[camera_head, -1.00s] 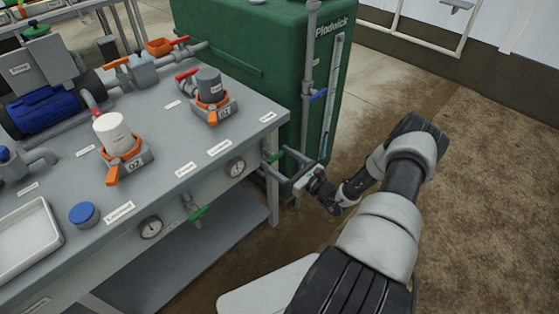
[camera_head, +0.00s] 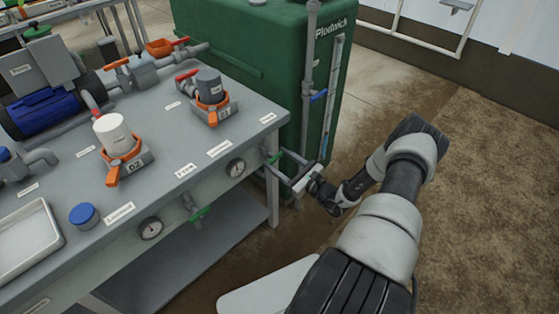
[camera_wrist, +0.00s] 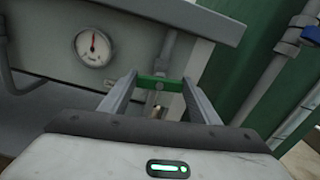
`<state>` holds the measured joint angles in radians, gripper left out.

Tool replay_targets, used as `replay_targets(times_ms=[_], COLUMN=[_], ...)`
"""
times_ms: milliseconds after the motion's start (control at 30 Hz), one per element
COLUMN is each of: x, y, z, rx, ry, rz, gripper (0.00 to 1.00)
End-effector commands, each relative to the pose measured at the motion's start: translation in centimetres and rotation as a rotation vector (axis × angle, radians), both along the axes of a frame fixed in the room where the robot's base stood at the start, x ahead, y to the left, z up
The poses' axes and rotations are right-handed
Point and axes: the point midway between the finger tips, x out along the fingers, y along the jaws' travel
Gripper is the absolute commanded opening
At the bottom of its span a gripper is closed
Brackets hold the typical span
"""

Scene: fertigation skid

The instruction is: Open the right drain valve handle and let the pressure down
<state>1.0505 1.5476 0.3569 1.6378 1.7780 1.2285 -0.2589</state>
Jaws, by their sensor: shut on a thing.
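The right drain valve has a green handle (camera_head: 272,158) at the bench's right front corner. In the wrist view the green handle (camera_wrist: 160,83) lies crosswise between the fingertips. My gripper (camera_head: 277,160) reaches in from the right and is shut on this handle, as the wrist view of my gripper (camera_wrist: 160,80) also shows. The valve body behind it is partly hidden. The right pressure gauge (camera_head: 236,168) is on the bench front, left of the handle. The same gauge (camera_wrist: 92,47) shows in the wrist view with its red needle pointing about straight up.
Another green-handled valve (camera_head: 200,213) and a second gauge (camera_head: 151,228) are further left on the bench front. A green tank (camera_head: 255,60) with a grey vertical pipe (camera_head: 307,90) stands close behind my gripper. The floor (camera_head: 480,200) to the right is clear.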

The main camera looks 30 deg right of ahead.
Motion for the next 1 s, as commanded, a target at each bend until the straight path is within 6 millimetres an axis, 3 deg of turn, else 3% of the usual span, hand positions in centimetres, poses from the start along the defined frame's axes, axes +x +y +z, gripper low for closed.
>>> replay_targets(times_ms=[1000], x=[-0.17], y=[0.29], z=[-0.25], rx=[-0.891], ry=[-0.323], rz=[0.000], gripper=[0.34])
